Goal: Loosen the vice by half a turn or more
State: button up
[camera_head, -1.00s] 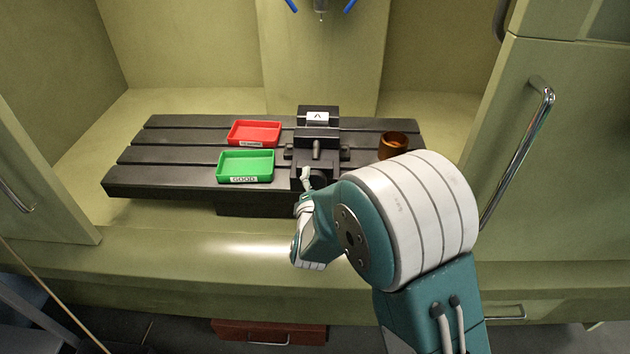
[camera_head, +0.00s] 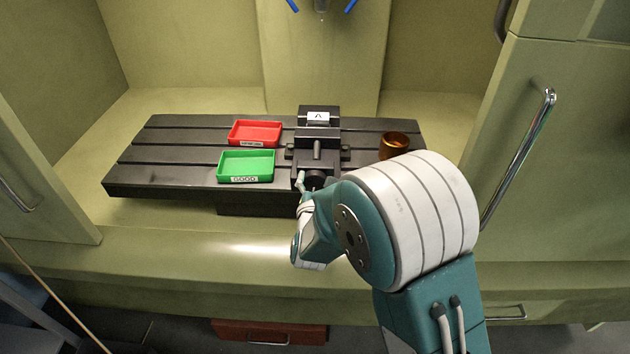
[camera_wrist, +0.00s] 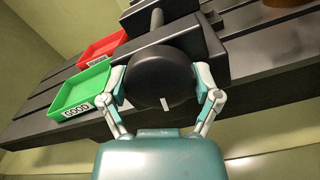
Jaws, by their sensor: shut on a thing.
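The black vice (camera_head: 317,140) stands on the slotted table, with a plate marked "A" at its back and a screw running toward the front. Its round black knob (camera_wrist: 160,75) faces me in the wrist view and has a small white mark near its lower edge. My gripper (camera_wrist: 163,92) is shut on this knob, with one finger on its left side and one on its right. In the head view my wrist and arm partly hide the knob and fingers at the vice's front.
A green tray (camera_head: 221,178) labelled "GOOD" and a red tray (camera_head: 233,140) lie left of the vice. A brown cup (camera_head: 394,146) stands to its right, close behind my arm. The slotted table (camera_head: 150,185) has bare room at its left end.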

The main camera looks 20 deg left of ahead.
jog(key=shift+s+f, duration=0.1)
jog(key=shift+f, duration=0.25)
jog(key=o, duration=0.9)
jog(key=shift+o, duration=0.2)
jog(key=shift+a+r, duration=0.1)
jog(key=shift+r, duration=0.05)
jog(key=v, duration=1.1)
jog(key=shift+s, duration=0.35)
